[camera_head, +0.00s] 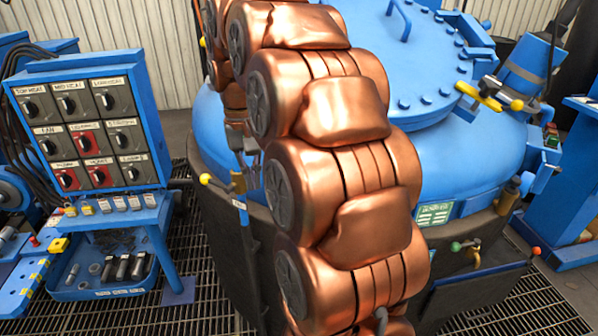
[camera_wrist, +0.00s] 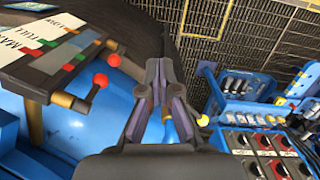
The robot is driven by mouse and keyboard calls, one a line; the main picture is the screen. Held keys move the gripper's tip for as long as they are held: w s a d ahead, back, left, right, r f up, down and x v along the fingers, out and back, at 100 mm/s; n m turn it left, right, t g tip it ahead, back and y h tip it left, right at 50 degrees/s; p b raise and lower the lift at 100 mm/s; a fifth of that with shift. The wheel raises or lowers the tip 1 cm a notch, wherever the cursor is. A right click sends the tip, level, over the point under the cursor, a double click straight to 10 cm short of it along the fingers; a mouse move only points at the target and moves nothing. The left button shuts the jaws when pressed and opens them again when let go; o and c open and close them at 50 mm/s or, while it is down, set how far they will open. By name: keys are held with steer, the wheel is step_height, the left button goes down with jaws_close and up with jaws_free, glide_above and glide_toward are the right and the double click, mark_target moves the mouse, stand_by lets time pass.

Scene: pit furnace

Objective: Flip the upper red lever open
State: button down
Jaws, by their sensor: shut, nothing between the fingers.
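In the wrist view, two red ball knobs show left of my gripper (camera_wrist: 163,66). One red knob (camera_wrist: 100,80) sits on a short lever with a brass fitting at the blue vessel, and the other red knob (camera_wrist: 113,60) is just beyond it. I cannot tell which is the upper red lever. A small red-orange patch (camera_wrist: 167,107) shows between my fingers, mostly hidden by them. My gripper is shut and empty, and apart from the two left knobs.
A yellow knob (camera_wrist: 203,120) is close right of my fingers. A marked board (camera_wrist: 60,45) with coloured squares is at upper left. Grating (camera_wrist: 255,35) covers the floor.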

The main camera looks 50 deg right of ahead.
steer(key=w+d+r+m, duration=0.1)
steer(key=d+m, duration=0.1)
steer(key=d, duration=0.6)
steer(key=w+d+r+m, duration=0.1)
steer(key=w+d+m, duration=0.1)
steer(key=d, duration=0.6)
steer(key=shift+d+r, duration=0.15)
step_height(320, 180, down, 10)
steer(key=shift+s+p, duration=0.3)
steer(key=shift+p, duration=0.1)
